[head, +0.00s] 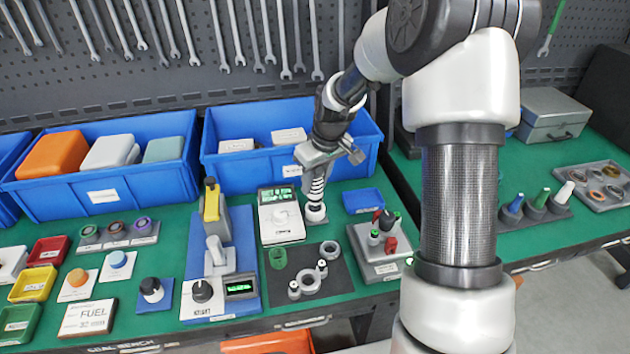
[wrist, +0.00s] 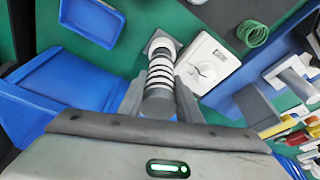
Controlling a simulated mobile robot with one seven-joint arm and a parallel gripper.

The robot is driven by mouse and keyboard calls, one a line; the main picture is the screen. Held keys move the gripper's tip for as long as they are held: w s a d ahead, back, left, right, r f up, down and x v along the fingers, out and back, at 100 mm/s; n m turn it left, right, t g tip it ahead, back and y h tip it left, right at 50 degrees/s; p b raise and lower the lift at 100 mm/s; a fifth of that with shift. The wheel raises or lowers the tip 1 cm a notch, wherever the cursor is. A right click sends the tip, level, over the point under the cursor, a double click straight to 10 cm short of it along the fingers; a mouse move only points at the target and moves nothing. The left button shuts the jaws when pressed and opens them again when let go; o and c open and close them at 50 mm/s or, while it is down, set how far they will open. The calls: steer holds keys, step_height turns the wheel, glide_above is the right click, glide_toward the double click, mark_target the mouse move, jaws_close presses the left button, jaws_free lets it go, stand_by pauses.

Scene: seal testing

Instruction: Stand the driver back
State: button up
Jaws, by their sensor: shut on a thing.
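The driver (head: 316,188), with black and white bands, is upright below my gripper (head: 318,168) in the head view, between the blue bin and the dark mat. My gripper is shut on its upper part. In the wrist view the banded driver (wrist: 159,75) runs from between my fingers (wrist: 160,105) to a grey square base (wrist: 161,41) on the green bench. The driver's lower end is over or in this base; I cannot tell if it is fully seated.
A white meter (head: 281,216) with a green display stands close left of the driver. A blue bin (head: 222,174) is behind it, and a small blue tray (head: 363,201) is to its right. A dark mat (head: 337,277) with rings lies in front.

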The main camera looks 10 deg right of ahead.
stand_by(0.3)
steer(key=o, duration=1.3)
steer(key=shift+c, duration=0.2)
step_height(320, 180, up, 9)
steer(key=p, duration=0.6)
